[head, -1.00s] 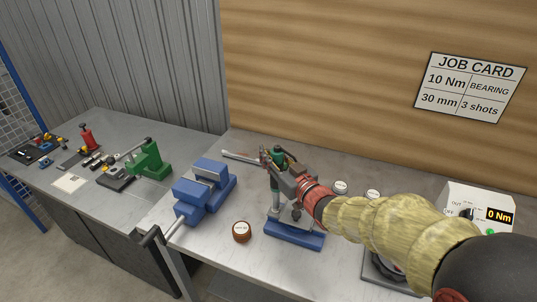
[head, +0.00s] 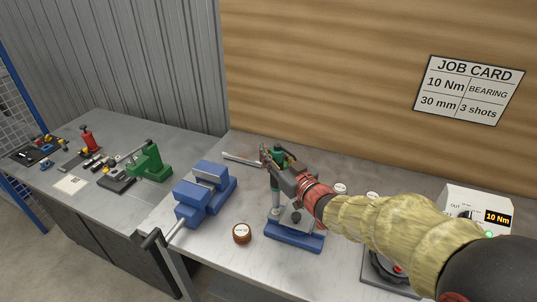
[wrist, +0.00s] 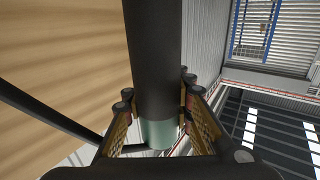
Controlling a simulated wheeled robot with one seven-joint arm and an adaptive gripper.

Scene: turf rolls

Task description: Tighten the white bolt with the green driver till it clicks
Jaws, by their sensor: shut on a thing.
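The green driver (head: 278,153) stands roughly upright over a blue-based fixture (head: 296,238) on the near bench. My gripper (head: 272,165) is shut around the driver's body. In the wrist view the driver shows as a dark cylinder with a green band (wrist: 160,133), between the two fingers of my gripper (wrist: 156,97). The white bolt cannot be made out; the driver's lower end, the fixture and my gripper crowd that spot. The controller box (head: 462,203) at the right shows 10 Nm on its display (head: 497,217), with a green light below.
A blue vise (head: 205,190) stands left of the fixture, with a brown round tin (head: 242,233) in front. Small white-lidded pots (head: 341,188) sit behind my arm. A job card (head: 469,89) on the wall reads 10 Nm. A green press (head: 150,163) stands on the left bench.

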